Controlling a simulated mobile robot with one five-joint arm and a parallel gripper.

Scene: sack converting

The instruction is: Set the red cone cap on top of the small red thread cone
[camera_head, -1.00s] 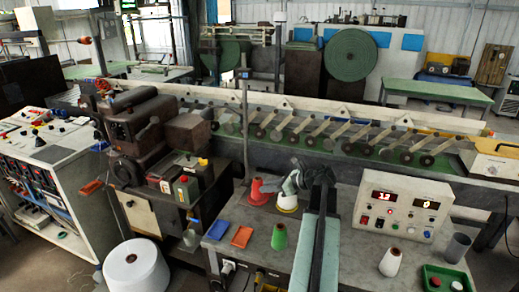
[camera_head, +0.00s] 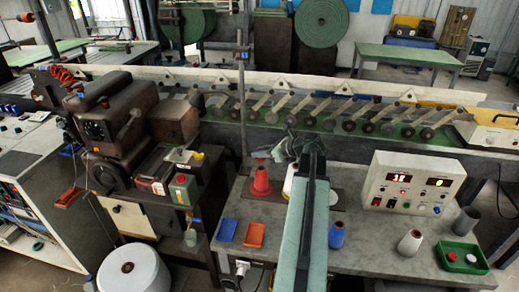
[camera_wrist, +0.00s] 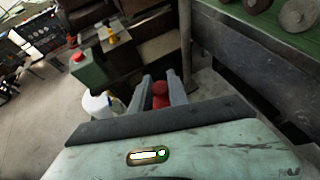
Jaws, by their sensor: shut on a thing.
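The small red thread cone (camera_head: 261,183) stands upright on the grey bench, its wide foot down. My gripper (camera_head: 278,152) is just above it and slightly to its right in the head view. In the wrist view my gripper (camera_wrist: 162,88) is shut on a small red rounded piece, the red cone cap (camera_wrist: 160,97), between its two grey fingers. The cap cannot be made out in the head view, and I cannot tell whether it touches the cone. A white cone (camera_head: 289,182) stands close right of the red cone, partly behind my arm.
A blue cone (camera_head: 336,234) and a pale cone (camera_head: 409,243) stand on the bench. A green tray (camera_head: 444,266) with small round pieces, a grey cup (camera_head: 466,221) and a meter box (camera_head: 412,185) are right. Blue (camera_head: 227,230) and orange (camera_head: 254,235) trays lie left.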

